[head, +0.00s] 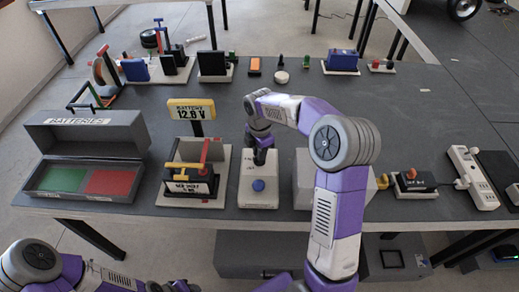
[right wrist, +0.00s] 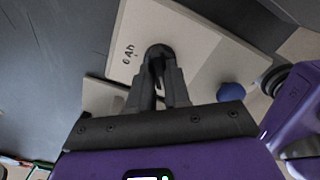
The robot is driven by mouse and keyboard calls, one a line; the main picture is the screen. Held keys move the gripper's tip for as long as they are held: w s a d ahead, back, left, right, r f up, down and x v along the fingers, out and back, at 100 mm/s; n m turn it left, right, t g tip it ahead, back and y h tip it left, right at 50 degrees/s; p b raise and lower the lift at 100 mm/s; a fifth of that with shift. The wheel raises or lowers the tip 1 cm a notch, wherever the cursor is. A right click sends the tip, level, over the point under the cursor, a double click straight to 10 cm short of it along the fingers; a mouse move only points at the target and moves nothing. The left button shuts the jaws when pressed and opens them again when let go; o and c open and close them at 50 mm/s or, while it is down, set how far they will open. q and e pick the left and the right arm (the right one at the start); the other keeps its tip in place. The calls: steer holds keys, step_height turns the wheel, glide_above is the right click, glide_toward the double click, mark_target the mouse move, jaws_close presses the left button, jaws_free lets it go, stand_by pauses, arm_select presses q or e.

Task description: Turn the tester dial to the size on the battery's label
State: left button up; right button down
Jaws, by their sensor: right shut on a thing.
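The tester (head: 258,197) is a pale box with a blue button (head: 258,185) on its near part. Its dark round dial (right wrist: 158,52) shows in the right wrist view, with the mark "6 Ah" printed beside it. My right gripper (right wrist: 161,72) is shut on the dial, with its fingers on either side of it. A dark battery (head: 190,188) with a white label stands on a pale base left of the tester; the label is too small to read surely. A yellow sign (head: 191,110) behind it reads "BATTERY 12.6 V".
A grey box marked "BATTERIES" (head: 85,120) stands at left, with green and red pads in its front tray. A pale block (head: 303,180), partly behind my right arm, is right of the tester. A power strip (head: 470,177) lies far right. Several small devices line the table's back.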

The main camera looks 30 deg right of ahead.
steer(key=m+p, duration=0.1)
steer(key=m, duration=0.1)
steer(key=shift+r+m+p, duration=0.15)
steer(key=shift+m+p, duration=0.2)
steer(key=shift+m, duration=0.05)
steer(key=m+p, duration=0.1)
steer(key=m, duration=0.1)
steer(key=shift+m, duration=0.4)
steer(key=m+p, duration=0.2)
steer(key=m, duration=0.4)
steer(key=shift+p, duration=0.35)
steer(key=m+p, duration=0.1)
steer(key=m, duration=0.4)
steer(key=shift+m, duration=0.4)
steer(key=shift+m+p, duration=0.85)
steer(key=shift+m, duration=1.35)
steer(key=c, duration=1.1)
jaws_free()
